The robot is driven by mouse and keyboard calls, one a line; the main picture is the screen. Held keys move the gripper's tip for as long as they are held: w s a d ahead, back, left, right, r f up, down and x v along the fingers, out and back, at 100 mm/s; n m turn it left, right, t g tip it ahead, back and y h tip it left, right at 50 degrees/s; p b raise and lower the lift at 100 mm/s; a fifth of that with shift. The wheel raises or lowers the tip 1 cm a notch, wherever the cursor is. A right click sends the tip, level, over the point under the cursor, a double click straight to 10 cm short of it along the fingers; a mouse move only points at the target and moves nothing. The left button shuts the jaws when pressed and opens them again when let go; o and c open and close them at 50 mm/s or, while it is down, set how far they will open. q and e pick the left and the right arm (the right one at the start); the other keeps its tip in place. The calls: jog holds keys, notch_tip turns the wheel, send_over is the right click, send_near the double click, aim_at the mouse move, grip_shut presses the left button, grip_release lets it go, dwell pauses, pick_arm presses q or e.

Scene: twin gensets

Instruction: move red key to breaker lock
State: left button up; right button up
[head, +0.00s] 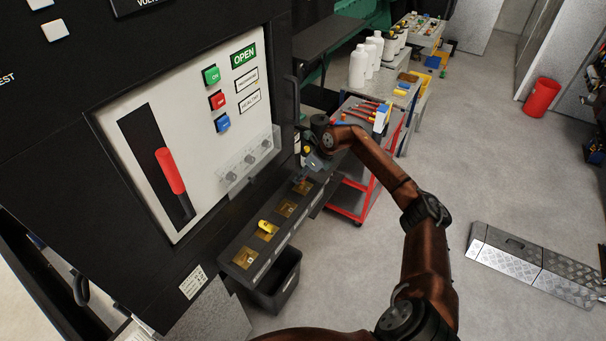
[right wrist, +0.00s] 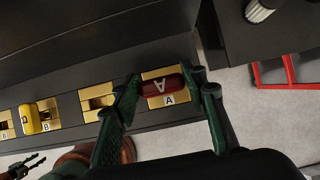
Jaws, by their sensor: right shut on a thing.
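The red key (right wrist: 158,87), marked A, is between the fingers of my right gripper (right wrist: 163,84), which is shut on it. The key is over the gold plate labelled A (right wrist: 168,72); I cannot tell whether it is seated or lifted. In the head view my right gripper (head: 306,174) is at the far end of the key strip, and the key is too small to make out. A clear cover with several round locks (head: 249,163) is on the white breaker panel; I cannot tell which is the breaker lock. Part of what looks like my left gripper (right wrist: 24,166) shows at the lower left of the wrist view.
A yellow key (head: 268,227) sits on another gold plate of the black strip (head: 258,245). A red breaker handle (head: 170,171) stands out from the panel. A black bin (head: 278,285) is below the strip. A red tool cart (head: 347,197) stands beyond my right arm.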

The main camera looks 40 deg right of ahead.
jog(key=shift+f, duration=0.1)
jog(key=shift+f+b, duration=0.65)
jog(key=shift+f, duration=0.1)
jog(key=shift+f, duration=0.35)
jog(key=shift+f+b, duration=0.3)
jog(key=shift+b, duration=0.15)
jog(key=o, duration=1.3)
